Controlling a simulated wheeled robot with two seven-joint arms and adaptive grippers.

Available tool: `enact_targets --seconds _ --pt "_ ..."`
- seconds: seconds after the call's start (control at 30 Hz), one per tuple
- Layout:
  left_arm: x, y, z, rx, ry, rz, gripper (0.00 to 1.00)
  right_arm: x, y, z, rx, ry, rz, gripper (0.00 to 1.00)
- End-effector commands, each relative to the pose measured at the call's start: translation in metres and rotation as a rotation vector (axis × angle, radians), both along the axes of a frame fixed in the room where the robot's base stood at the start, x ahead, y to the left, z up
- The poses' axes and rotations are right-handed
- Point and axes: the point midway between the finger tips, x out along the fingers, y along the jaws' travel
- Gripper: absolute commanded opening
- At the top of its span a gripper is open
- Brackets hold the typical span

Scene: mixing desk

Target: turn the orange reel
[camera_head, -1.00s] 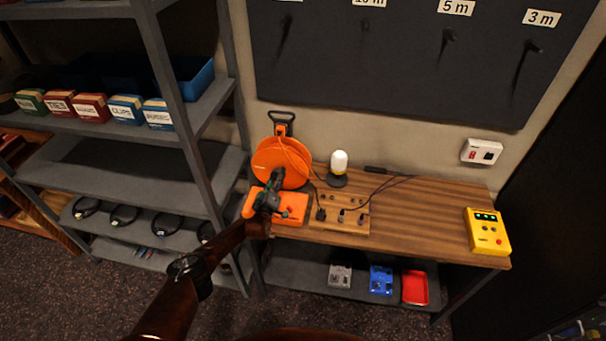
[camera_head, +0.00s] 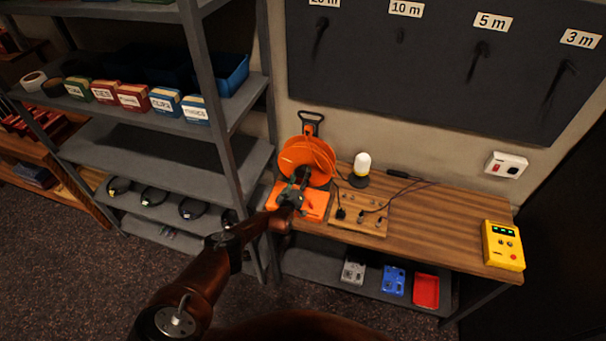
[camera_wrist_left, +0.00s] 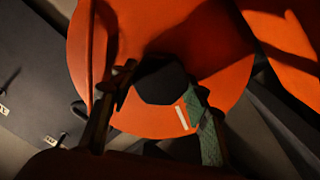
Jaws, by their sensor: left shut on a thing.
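The orange reel (camera_head: 306,155) stands upright on an orange base (camera_head: 313,205) at the left end of the wooden desk, with a black carrying handle above it. My left gripper (camera_head: 296,181) is in front of the reel's lower face and covers part of it. In the left wrist view the orange reel (camera_wrist_left: 90,45) fills much of the picture. The left gripper's fingers (camera_wrist_left: 158,105) are on either side of a dark knob-like part (camera_wrist_left: 160,80) in front of the reel's face, and are shut on it. A white mark shows beside one finger. My right gripper is not in view.
A wooden board with small fittings (camera_head: 358,214) and a white lamp (camera_head: 362,168) stand right of the reel. A yellow device (camera_head: 503,245) is at the desk's right end. Grey shelving (camera_head: 228,140) stands close on the left. The desk between is mostly clear.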

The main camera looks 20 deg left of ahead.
Motion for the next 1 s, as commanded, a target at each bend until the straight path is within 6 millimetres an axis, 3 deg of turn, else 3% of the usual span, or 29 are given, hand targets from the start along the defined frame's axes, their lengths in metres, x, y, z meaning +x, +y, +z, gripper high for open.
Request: enact_targets --seconds 0.07,0.1,0.33,0.67,1.0 --pt "-0.001 0.0 -0.002 0.0 0.002 0.0 0.0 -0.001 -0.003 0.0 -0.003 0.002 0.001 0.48" --pt "-0.001 0.0 -0.002 0.0 0.002 0.0 0.45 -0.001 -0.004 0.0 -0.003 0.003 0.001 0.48" --pt "0.0 -0.001 -0.001 -0.001 0.002 -0.001 0.61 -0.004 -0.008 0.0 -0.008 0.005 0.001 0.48" --pt "-0.001 -0.001 -0.001 -0.001 0.002 -0.001 0.61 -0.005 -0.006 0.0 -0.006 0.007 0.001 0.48" --pt "-0.026 -0.003 0.0 -0.003 0.001 -0.002 0.61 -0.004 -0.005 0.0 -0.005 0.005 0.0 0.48"
